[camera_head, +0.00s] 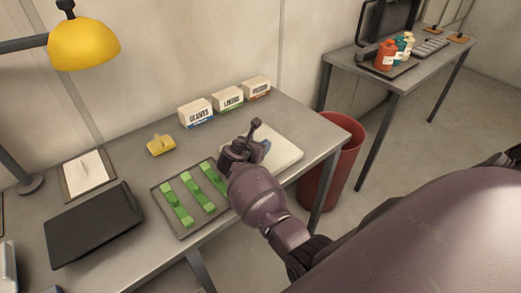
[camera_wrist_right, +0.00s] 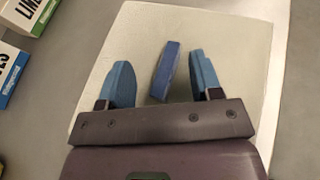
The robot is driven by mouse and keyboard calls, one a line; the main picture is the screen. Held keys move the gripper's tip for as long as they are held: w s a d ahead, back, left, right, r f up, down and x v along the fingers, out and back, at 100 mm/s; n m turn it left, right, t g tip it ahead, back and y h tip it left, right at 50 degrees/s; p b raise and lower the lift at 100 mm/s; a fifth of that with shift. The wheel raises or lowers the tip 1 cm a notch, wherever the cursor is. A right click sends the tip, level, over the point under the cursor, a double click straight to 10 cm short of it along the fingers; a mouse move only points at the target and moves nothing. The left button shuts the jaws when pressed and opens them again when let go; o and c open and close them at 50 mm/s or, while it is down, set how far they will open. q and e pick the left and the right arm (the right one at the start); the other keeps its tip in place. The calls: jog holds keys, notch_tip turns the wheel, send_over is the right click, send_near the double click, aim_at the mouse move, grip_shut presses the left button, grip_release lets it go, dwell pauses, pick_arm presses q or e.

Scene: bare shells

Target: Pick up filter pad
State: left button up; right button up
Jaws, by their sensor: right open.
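A small blue block (camera_wrist_right: 164,71) lies on a pale, flat board (camera_wrist_right: 150,22) in the right wrist view. It looks like the filter pad, though I cannot be sure. My right gripper (camera_wrist_right: 160,66) is open, with one blue fingertip on each side of the block and a gap to both. In the head view my right gripper (camera_head: 262,150) is over the same white board (camera_head: 287,154) at the table's right end and hides part of it. Whether the fingers touch the board I cannot tell. My left gripper is not in view.
A grey tray (camera_head: 185,232) with green pieces (camera_head: 177,205) is left of my right gripper. A yellow piece (camera_head: 161,146), labelled boxes (camera_head: 228,98), a black case (camera_head: 95,224) and a yellow lamp (camera_head: 84,44) are on the table. A red bin (camera_head: 345,165) stands beside it.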

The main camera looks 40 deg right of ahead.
jog(key=shift+s, duration=0.1)
jog(key=shift+a+r, duration=0.1)
jog(key=shift+c, duration=1.1)
grip_shut()
